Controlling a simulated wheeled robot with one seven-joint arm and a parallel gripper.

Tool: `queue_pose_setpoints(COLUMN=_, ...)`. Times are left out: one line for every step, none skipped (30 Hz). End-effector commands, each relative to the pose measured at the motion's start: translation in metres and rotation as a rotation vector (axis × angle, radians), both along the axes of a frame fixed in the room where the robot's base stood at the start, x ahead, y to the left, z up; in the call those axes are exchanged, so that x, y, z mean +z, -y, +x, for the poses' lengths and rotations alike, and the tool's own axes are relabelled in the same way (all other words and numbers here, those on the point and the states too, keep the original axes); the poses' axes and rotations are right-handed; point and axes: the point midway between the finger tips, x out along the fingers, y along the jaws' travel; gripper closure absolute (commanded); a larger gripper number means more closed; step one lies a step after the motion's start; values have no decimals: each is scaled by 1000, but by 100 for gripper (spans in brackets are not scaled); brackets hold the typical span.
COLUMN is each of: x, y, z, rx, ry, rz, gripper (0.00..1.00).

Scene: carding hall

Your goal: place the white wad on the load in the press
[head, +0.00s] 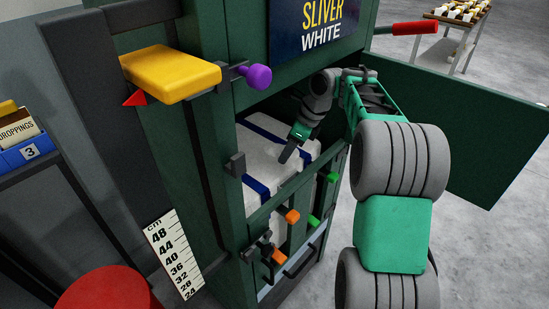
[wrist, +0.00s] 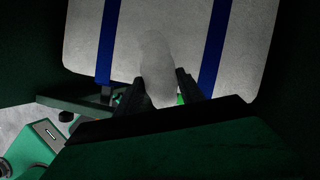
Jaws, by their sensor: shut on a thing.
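The green press (head: 232,150) stands with its upper front open. Inside it is the load (head: 262,162), a pale block with blue straps, which also shows in the wrist view (wrist: 188,30). My gripper (head: 286,155) reaches through the opening and is over the load. In the wrist view my gripper (wrist: 163,88) is shut on the white wad (wrist: 156,70), a pale rounded lump between the dark fingers. The wad lies in front of the load's pale face there, and I cannot tell whether it touches it. The wad is not clear in the head view.
An open green door (head: 462,125) spreads to the right of the press. A yellow block (head: 170,72) and a purple knob (head: 258,77) jut from the front. Orange handles (head: 291,215) sit low on the press. A red round top (head: 108,290) stands at lower left.

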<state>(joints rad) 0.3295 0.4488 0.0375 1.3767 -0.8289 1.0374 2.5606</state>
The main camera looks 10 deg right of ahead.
Motion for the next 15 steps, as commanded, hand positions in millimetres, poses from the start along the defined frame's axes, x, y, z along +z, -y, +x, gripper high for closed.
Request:
queue_pose_setpoints(x=0, y=-1, z=1, rx=0, ry=1, rz=0, gripper=95)
queue_pose_setpoints(x=-2, y=-2, z=2, rx=0, ry=1, rz=0, gripper=95)
queue_pose_setpoints(x=-4, y=-6, z=4, rx=1, ry=0, rz=0, gripper=95)
queue_pose_setpoints(x=-7, y=-9, z=6, rx=2, ry=0, rz=0, gripper=95)
queue_pose_setpoints(x=-11, y=-14, z=8, rx=2, ry=0, rz=0, gripper=95)
queue_pose_setpoints(x=-15, y=-20, z=12, rx=1, ry=0, rz=0, gripper=95)
queue_pose_setpoints(x=-19, y=-25, z=15, rx=1, ry=0, rz=0, gripper=95)
queue_pose_setpoints(x=-25, y=-28, z=16, rx=2, ry=-2, rz=0, gripper=95)
queue_pose_setpoints(x=-29, y=-31, z=19, rx=0, ry=-1, rz=0, gripper=95)
queue_pose_setpoints(x=-30, y=-32, z=20, rx=-1, ry=-1, rz=-2, gripper=95)
queue_pose_setpoints(x=-30, y=-33, z=20, rx=-2, ry=-1, rz=-2, gripper=95)
queue_pose_setpoints(x=-28, y=-32, z=21, rx=-4, ry=0, rz=-1, gripper=95)
queue_pose_setpoints(x=-28, y=-32, z=21, rx=-4, ry=0, rz=-1, gripper=95)
queue_pose_setpoints(x=-27, y=-32, z=20, rx=-4, ry=1, rz=-2, gripper=95)
queue_pose_setpoints(x=-27, y=-32, z=20, rx=-4, ry=0, rz=-1, gripper=95)
